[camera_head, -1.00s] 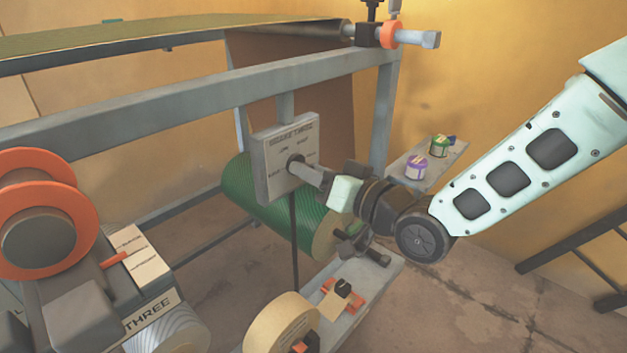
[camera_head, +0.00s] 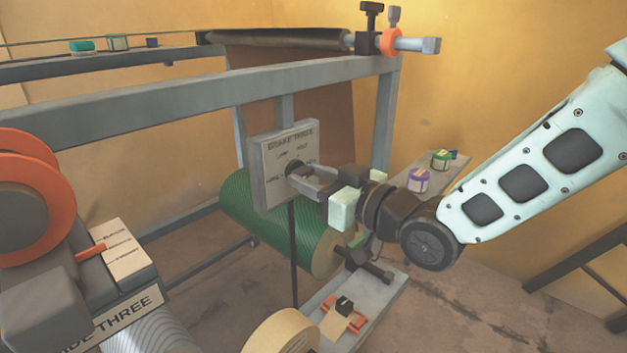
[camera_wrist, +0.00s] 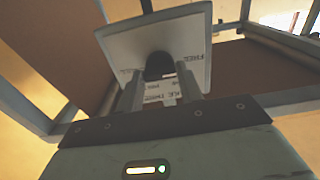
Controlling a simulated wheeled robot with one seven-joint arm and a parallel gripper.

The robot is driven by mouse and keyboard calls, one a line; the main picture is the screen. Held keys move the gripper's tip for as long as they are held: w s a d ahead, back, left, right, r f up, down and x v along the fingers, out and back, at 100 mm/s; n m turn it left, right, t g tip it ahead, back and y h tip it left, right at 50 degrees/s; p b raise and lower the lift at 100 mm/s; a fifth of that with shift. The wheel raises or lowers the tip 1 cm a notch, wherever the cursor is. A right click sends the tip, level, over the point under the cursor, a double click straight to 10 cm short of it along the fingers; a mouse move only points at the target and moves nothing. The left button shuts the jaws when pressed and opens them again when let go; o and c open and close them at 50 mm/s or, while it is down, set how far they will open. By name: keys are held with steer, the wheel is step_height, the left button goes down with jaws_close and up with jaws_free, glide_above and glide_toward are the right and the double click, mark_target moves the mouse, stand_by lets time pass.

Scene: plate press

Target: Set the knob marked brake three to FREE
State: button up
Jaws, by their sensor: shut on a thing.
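The plate (camera_head: 260,180) headed BRAKE THREE hangs from the frame's grey rail, with LOW, HOLD and another blurred mark around its dark knob (camera_head: 293,167). My gripper (camera_head: 303,178) reaches the knob from the right, its fingers shut on it. In the wrist view, the plate (camera_wrist: 120,48) appears turned over, with FREE lettered near its right edge. The dark knob (camera_wrist: 158,66) shows there between the ends of my gripper's two fingers (camera_wrist: 160,78). I cannot tell which mark the knob points to.
A green ribbed roll (camera_head: 250,205) lies behind and below the plate. A grey frame rail (camera_head: 180,110) runs above it. An orange-flanged spool (camera_head: 40,185) stands at left. Small purple-and-white (camera_head: 418,180) and green (camera_head: 440,159) jars sit on a shelf at right.

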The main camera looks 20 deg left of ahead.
steer(key=shift+f, duration=0.1)
steer(key=o, duration=1)
steer(key=shift+d, duration=0.15)
steer(key=p+v, duration=0.2)
steer(key=v, duration=1.5)
steer(key=shift+s+d, duration=0.1)
steer(key=shift+s, duration=0.05)
